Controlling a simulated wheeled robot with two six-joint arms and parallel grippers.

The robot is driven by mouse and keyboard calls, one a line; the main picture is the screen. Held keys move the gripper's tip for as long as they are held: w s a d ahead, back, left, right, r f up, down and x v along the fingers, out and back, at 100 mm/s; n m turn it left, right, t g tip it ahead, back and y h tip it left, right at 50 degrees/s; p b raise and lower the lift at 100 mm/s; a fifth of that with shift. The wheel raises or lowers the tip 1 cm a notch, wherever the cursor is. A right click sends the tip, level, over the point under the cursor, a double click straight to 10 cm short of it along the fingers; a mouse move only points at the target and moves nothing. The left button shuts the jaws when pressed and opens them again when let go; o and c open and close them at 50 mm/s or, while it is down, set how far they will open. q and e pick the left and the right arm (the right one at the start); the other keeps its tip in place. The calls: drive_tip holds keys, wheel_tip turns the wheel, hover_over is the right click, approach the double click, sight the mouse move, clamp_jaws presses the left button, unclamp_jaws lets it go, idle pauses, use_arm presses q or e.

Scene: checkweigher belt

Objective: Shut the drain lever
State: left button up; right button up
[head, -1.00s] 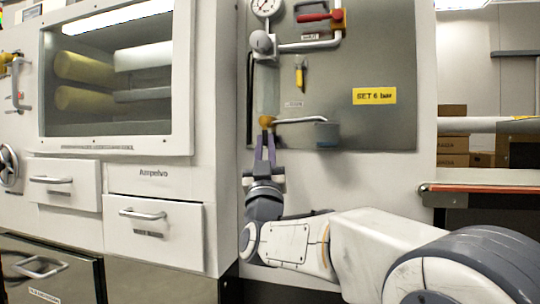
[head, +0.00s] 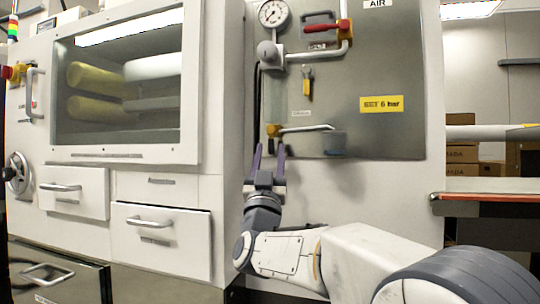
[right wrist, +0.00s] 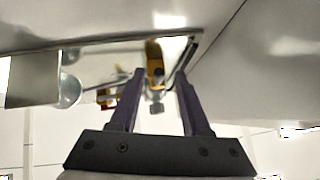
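The drain lever (head: 308,128) is a thin silver handle below the gauge assembly. It points right, nearly level, from an orange-yellow valve body (head: 273,130). My right gripper (head: 269,152) is just below that body, its two purple fingers upright, apart and empty. In the right wrist view a yellow piece (right wrist: 154,62), which looks like the valve body, shows beyond and between the fingertips (right wrist: 159,76). I cannot tell whether a finger touches it. My left gripper is out of view.
A gauge (head: 272,13), a red-handled valve (head: 322,27) and a yellow tag (head: 307,83) are higher on the grey panel (head: 390,75). White drawers (head: 160,240) are at the left.

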drive_tip(key=shift+h, duration=0.3)
drive_tip(key=p+v, duration=0.1)
drive_tip(key=v, duration=0.9)
drive_tip(key=shift+s+f+p, duration=0.2)
drive_tip(key=shift+s+p, duration=0.05)
drive_tip(key=shift+p, duration=0.15)
drive_tip(key=shift+w, duration=0.1)
